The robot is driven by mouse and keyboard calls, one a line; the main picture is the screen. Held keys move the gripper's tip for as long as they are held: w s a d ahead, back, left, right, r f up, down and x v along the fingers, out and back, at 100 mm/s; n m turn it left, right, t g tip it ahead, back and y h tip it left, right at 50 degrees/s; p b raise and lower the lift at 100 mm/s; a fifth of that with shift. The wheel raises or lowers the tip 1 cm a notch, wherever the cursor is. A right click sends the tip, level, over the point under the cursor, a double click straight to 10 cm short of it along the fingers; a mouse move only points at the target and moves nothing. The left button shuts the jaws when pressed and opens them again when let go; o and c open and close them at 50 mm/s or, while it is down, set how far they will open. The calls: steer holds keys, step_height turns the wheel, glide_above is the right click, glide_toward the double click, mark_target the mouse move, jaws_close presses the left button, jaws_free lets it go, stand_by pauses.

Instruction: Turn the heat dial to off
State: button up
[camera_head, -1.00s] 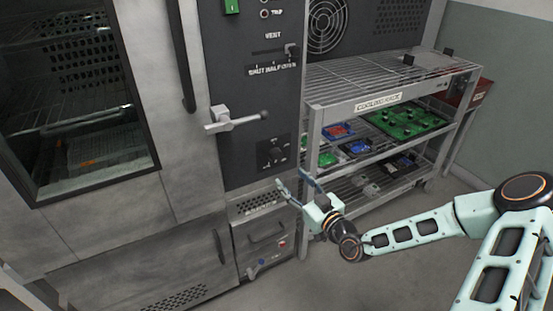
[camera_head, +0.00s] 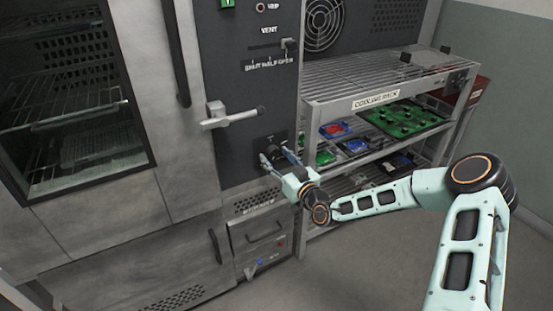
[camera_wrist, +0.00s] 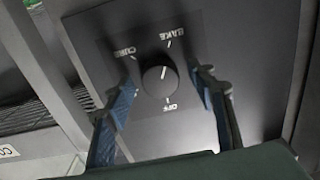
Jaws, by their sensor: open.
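The heat dial (camera_wrist: 160,80) is a round black knob on a dark plate, with BAKE, CURE and OFF printed around it. Its white pointer line is toward BAKE, at the top of the wrist view; OFF is at the bottom. In the head view the dial plate (camera_head: 279,136) is partly hidden by my gripper (camera_head: 279,158). My gripper is open, and in the wrist view its two blue fingers (camera_wrist: 164,86) stand to either side of the dial. No contact with the knob is visible.
A door handle lever (camera_head: 230,118) sticks out left of and above the dial. A vent slider (camera_head: 288,44) is higher up. A cooling rack (camera_head: 350,90) with trays stands close on the right. A lower drawer unit (camera_head: 262,240) is below.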

steer(key=c, duration=1.2)
steer(key=shift+o, duration=0.2)
